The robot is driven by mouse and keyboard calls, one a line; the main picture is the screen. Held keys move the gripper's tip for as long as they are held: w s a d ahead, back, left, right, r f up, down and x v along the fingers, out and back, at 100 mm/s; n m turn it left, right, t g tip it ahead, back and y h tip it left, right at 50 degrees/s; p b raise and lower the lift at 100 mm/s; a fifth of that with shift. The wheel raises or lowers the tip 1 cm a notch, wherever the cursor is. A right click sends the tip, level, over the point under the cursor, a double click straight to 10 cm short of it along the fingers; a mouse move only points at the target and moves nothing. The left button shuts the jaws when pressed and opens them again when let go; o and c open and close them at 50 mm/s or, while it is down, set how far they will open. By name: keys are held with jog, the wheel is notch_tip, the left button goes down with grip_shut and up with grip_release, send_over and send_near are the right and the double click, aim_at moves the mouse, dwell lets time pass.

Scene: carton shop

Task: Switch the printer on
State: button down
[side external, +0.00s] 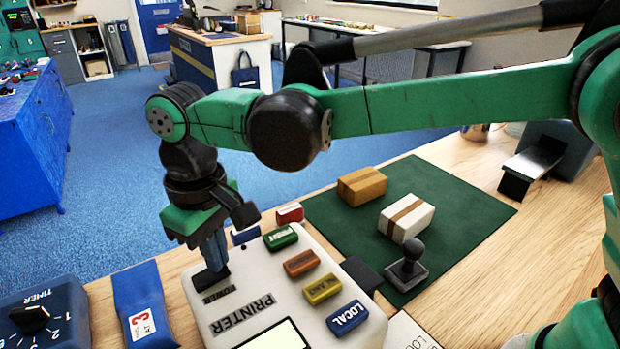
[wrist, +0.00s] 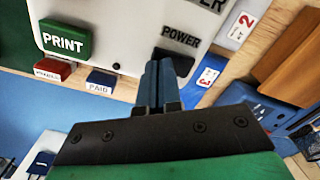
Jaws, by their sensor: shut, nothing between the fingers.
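The printer (side external: 250,288) is a white box on the wooden table, with a PRINTER label and coloured buttons; part of its face shows in the wrist view (wrist: 118,22). Its black power switch (side external: 203,281) sits beside the POWER label at the printer's far left corner. In the wrist view the dark switch (wrist: 180,60) shows partly behind my fingers. My gripper (side external: 215,264) points down, shut and empty, with its blue fingertips (wrist: 160,66) at the switch. I cannot tell whether they touch it or which way the switch is set.
Green PRINT (side external: 280,237), brown (side external: 301,263), yellow (side external: 323,289) and blue LOCAL (side external: 348,317) buttons line the printer's right side. A timer (side external: 45,318) and a blue pouch (side external: 143,305) lie left. Two cartons (side external: 362,186) (side external: 406,216) and a stamp (side external: 407,265) stand on the green mat (side external: 462,204).

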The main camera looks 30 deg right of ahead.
jog(key=shift+f, duration=0.4)
jog(key=shift+r, duration=3.55)
jog(key=shift+d, duration=0.25)
jog(key=d+m+t+y, duration=0.1)
jog(key=d+m+t, duration=0.2)
jog(key=d, duration=1.1)
jog(key=s+d+f+m+t+h, duration=0.1)
jog(key=s+d+f+m+t, duration=0.2)
jog(key=d, duration=0.7)
jog(key=s+f+t, duration=0.1)
jog(key=s+f, duration=0.1)
jog(key=s, duration=0.1)
jog(key=shift+s+d, duration=0.15)
jog(key=shift+d, duration=0.25)
